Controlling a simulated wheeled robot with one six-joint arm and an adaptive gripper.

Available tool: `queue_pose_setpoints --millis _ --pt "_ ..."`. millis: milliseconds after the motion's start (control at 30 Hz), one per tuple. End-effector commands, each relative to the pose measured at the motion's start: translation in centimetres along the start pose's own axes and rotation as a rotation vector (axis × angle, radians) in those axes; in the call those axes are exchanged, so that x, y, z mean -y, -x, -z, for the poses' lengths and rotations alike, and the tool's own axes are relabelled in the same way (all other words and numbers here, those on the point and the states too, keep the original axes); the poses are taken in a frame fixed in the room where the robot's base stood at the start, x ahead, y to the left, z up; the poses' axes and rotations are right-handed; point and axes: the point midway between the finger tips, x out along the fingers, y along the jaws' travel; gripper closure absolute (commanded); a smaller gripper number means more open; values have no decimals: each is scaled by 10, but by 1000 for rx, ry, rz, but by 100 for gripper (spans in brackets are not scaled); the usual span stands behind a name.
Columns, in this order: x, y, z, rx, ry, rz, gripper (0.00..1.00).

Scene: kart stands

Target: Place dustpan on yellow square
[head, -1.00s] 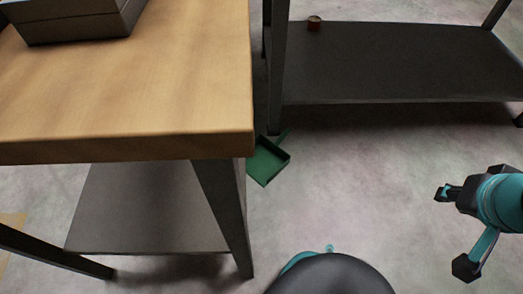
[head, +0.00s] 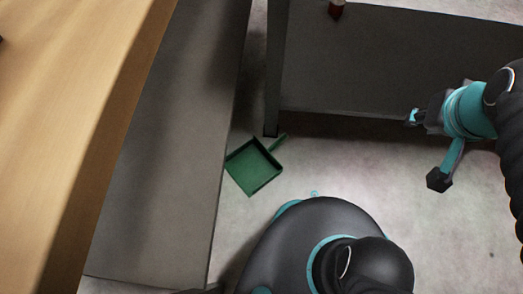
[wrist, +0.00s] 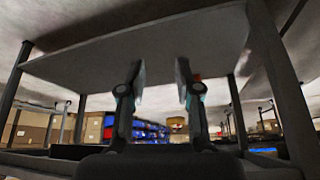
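A green dustpan (head: 253,168) lies on the floor in the head view, between the lower shelf of the wooden-topped bench and the dark shelf stand. Its short handle points up and right, close to the stand's leg. No yellow square is visible in the current views. My gripper (wrist: 160,75) shows two separated fingers in the wrist view, open with nothing held between them. In the head view my arm is at the right, away from the dustpan and above the floor.
The wooden bench (head: 85,110) and its grey lower shelf (head: 165,170) border the dustpan on the left. The dark shelf stand (head: 400,70) is behind it, with a small reddish-brown object (head: 336,9) on it. Bare floor lies to the right.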

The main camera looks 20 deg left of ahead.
Motion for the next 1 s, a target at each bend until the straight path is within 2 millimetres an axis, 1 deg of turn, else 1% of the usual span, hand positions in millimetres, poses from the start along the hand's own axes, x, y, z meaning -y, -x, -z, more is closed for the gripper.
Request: queue_pose_setpoints --millis 67,167,300,400,567,667,767,867,1000 --pt "6 -9 13 28 33 14 67" --pt "21 -25 31 65 92 35 67" --pt "45 -53 55 118 174 62 67" --pt "66 -76 68 155 235 81 67" --pt "101 -116 82 211 330 106 67" --pt "126 -144 85 247 392 122 67" --pt "151 -173 83 283 452 135 67" --pt "177 -202 77 318 515 148 67" --pt "213 -245 60 367 602 164 67"
